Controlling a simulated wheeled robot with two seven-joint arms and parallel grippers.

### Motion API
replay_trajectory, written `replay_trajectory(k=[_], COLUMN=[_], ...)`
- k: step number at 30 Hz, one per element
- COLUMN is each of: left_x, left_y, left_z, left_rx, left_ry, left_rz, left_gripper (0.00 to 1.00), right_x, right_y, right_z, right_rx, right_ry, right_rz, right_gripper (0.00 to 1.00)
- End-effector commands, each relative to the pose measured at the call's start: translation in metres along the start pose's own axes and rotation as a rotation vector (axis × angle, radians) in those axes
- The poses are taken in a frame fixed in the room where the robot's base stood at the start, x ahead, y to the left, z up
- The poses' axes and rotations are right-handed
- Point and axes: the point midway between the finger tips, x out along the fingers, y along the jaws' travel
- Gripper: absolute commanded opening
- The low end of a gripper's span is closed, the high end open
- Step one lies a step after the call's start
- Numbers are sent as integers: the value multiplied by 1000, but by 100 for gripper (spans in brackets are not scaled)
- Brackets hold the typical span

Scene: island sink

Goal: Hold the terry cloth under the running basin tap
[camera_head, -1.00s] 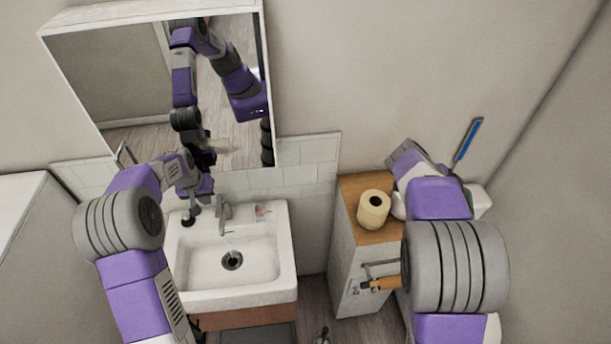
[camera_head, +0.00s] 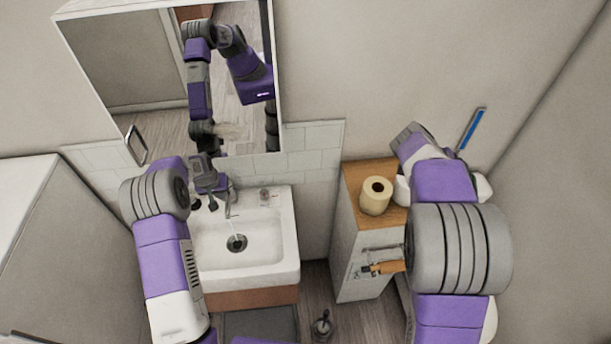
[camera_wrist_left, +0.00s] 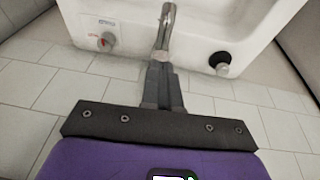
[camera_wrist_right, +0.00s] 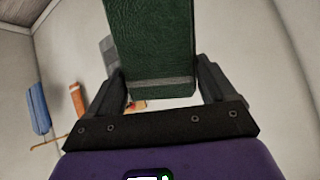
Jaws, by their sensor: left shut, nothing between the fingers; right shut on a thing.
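The white basin (camera_head: 290,268) stands at the left centre, and a thin pale stream falls from the metal tap (camera_head: 229,205) towards the drain. My left gripper (camera_head: 213,190) is shut and empty, close behind the tap. In the left wrist view its closed fingers (camera_wrist_left: 160,66) point at the tap's base (camera_wrist_left: 165,28); I cannot tell whether they touch. My right gripper (camera_wrist_right: 152,92) is shut on the dark green terry cloth (camera_wrist_right: 150,45), which has a grey stripe. In the head view my right arm hides that gripper and the cloth, well right of the basin.
A wooden-topped cabinet (camera_head: 345,240) with a paper roll (camera_head: 375,196) stands between the basin and my right arm. A blue object (camera_head: 472,128) is by the wall at the right. The mirror (camera_head: 150,60) hangs above the basin. A dark knob (camera_wrist_left: 219,62) sits beside the tap.

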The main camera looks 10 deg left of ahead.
Motion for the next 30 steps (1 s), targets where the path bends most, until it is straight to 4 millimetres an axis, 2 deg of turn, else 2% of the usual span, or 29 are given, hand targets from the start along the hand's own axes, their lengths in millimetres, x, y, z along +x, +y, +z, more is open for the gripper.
replay_trajectory(k=[8, 18, 30], left_x=[0, 22, 22], left_y=[0, 1, 2], left_z=[0, 11, 16], left_rx=[0, 0, 0], left_ry=[0, -2, -15], left_rz=[0, 0, 1], left_gripper=[0, 0, 0], right_x=[0, 17, 15], right_y=[0, 5, 4], right_z=[1, 19, 17], right_rx=[0, 0, 0], right_ry=[0, 0, 0], right_rz=[0, 0, 0], right_gripper=[24, 24, 24])
